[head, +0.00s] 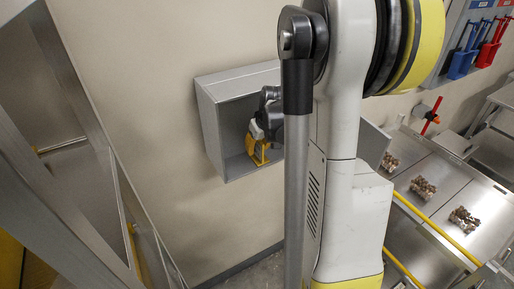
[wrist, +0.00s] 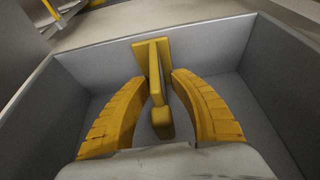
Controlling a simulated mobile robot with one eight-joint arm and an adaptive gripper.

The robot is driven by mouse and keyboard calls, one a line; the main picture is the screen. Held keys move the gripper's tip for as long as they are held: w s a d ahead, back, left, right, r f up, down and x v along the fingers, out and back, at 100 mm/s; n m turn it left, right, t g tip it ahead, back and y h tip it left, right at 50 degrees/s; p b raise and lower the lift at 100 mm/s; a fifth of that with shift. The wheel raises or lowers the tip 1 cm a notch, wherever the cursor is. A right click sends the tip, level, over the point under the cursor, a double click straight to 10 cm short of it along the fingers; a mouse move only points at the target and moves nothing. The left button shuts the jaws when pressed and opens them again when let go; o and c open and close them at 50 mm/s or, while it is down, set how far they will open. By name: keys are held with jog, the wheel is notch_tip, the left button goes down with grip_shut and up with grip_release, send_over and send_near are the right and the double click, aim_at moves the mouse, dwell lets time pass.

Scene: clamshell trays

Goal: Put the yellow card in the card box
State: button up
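The card box (head: 212,126) is a grey open-fronted box on the wall in the head view. Its grey inner wall (wrist: 88,72) surrounds my gripper in the wrist view. The yellow card (wrist: 147,58) is inside the box, with a narrow part pointing back toward the wrist camera. My gripper (wrist: 159,77) reaches into the box, its two yellow fingers one on each side of the card. The fingers stand apart, with small gaps showing beside the card. In the head view my gripper (head: 260,150) is partly hidden by my arm, and card and fingers cannot be told apart.
Metal trays (head: 455,190) with small clusters of brown items stand at the right. Blue (head: 461,64) and red (head: 487,54) tools hang on a wall panel at upper right. A metal frame (head: 50,200) stands close at the left.

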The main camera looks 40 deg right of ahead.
aim_at(261, 143)
jog(key=shift+r, duration=0.55)
jog(key=p+v, duration=0.1)
jog(key=v, duration=0.5)
jog(key=shift+s+a+r, duration=0.1)
jog(key=shift+s+r, duration=0.15)
jog(key=shift+s, duration=0.1)
jog(key=shift+a+f, duration=0.1)
